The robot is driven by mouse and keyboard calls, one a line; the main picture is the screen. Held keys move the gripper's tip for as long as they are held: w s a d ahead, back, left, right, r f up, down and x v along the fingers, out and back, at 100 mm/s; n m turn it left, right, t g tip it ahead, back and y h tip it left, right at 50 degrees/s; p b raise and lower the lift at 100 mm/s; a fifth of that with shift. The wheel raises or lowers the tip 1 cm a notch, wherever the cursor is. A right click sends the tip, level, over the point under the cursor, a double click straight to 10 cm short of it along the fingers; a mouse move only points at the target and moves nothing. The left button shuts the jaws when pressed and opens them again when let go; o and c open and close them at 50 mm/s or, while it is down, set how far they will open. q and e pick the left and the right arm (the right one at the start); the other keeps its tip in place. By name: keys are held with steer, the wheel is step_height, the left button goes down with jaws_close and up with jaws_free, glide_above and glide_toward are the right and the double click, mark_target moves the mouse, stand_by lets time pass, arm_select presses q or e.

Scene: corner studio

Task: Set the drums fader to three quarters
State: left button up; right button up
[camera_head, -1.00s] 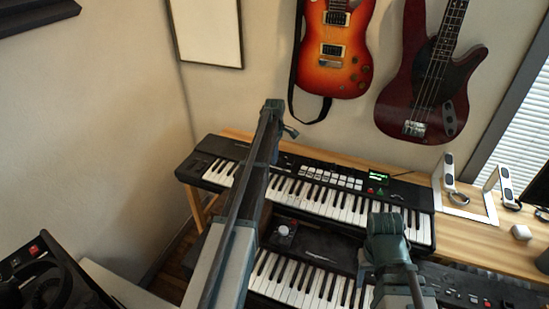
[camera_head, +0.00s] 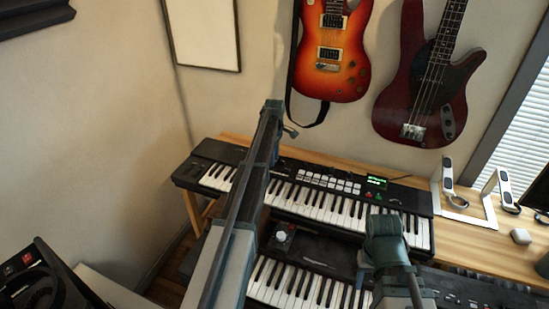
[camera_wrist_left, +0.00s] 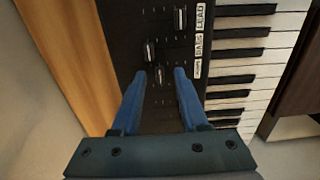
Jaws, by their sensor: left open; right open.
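The back keyboard (camera_head: 310,171) stands on the wooden desk. Its slider panel (camera_wrist_left: 134,28) fills the middle of the left wrist view. The LEAD fader cap (camera_wrist_left: 180,18) is at the top, and the BASS fader cap (camera_wrist_left: 150,50) is below it. The third cap (camera_wrist_left: 160,75), beside a small blurred label, appears to be the drums fader. My left gripper (camera_wrist_left: 160,74) is open, with its blue fingertips on either side of that third cap in the picture; contact cannot be told. In the head view my left arm hides this gripper. My right gripper's fingers are not visible.
A second keyboard (camera_head: 305,284) stands in front, below the back one. White stands (camera_head: 468,213) are on the desk at the right. Two guitars, one sunburst (camera_head: 334,50) and one dark red (camera_head: 425,85), hang on the wall behind. A black device (camera_head: 35,275) is at lower left.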

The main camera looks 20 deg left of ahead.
arm_select(q)
step_height(320, 180, up, 14)
steer(key=p, duration=1.3)
steer(key=shift+p, duration=0.3)
steer(key=shift+f, duration=0.15)
steer(key=s+d+f+m+b, duration=0.1)
steer(key=s+d+m, duration=0.5)
steer(key=s+d, duration=0.4)
steer(key=s+d+f+m+b, duration=0.1)
steer(key=s+d+m, duration=0.4)
steer(key=s+d, duration=0.5)
steer(key=s+d+m+y+b, duration=0.1)
steer(key=s+d+m, duration=1)
steer(key=s, duration=0.6)
steer(key=shift+d+f, duration=0.45)
steer(key=shift+d, duration=0.15)
